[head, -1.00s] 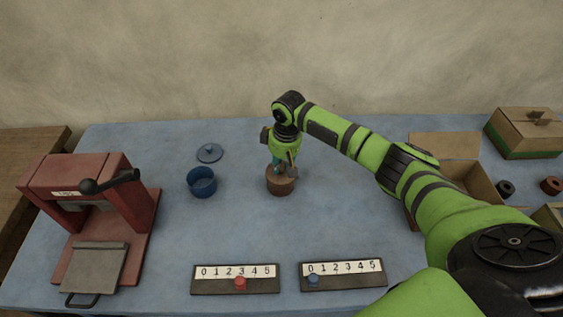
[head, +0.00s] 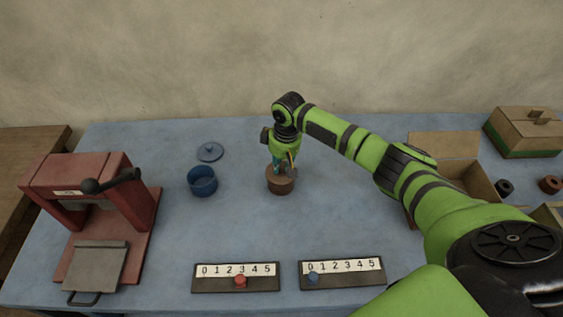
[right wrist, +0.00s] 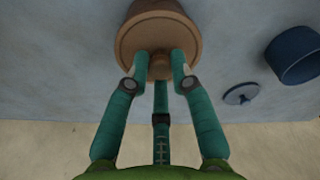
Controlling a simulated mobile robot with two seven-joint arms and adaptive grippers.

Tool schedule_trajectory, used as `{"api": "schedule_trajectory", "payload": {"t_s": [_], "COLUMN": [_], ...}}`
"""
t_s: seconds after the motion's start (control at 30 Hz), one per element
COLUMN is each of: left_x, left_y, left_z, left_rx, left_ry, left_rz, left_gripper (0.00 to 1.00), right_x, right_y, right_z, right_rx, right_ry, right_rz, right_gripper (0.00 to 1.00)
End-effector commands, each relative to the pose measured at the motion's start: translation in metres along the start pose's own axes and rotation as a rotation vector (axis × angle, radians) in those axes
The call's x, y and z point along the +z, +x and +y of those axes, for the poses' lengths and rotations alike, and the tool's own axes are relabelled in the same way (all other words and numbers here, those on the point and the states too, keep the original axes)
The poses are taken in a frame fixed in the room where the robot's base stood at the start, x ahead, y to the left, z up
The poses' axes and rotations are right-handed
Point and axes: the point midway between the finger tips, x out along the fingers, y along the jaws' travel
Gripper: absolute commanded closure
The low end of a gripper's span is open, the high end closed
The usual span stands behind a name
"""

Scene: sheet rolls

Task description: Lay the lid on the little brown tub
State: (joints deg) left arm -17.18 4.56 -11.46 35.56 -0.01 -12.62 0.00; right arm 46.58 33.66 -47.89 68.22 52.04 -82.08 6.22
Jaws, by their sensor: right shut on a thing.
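The little brown tub (head: 281,187) stands upright on the blue table, right of the table's centre-left. My right gripper (head: 284,168) is straight above it, pointing down. In the right wrist view its teal fingers (right wrist: 160,66) are shut on the knob of a brown lid (right wrist: 128,44). The lid lies over the mouth of the tub (right wrist: 157,9), roughly centred; whether it rests fully on the rim I cannot tell. My left gripper is not in view.
A blue tub (head: 202,182) and its blue lid (head: 210,152) are left of the brown tub. A red press (head: 100,200) stands at the left. Two numbered scales (head: 235,284) (head: 342,278) lie at the front. An open cardboard box (head: 470,186) is at the right, behind my arm.

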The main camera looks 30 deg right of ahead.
Motion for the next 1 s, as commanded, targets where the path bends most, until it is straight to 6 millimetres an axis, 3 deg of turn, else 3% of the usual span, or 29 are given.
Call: {"api": "schedule_trajectory", "payload": {"t_s": [1.0], "left_x": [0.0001], "left_y": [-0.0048], "left_z": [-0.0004], "left_rx": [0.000], "left_ry": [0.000], "left_rz": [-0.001], "left_gripper": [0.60], "right_x": [0.0005], "right_y": [0.0029], "right_z": [0.0002], "right_rx": [0.000], "right_ry": [0.000], "right_rz": [0.000], "right_gripper": [0.99]}}
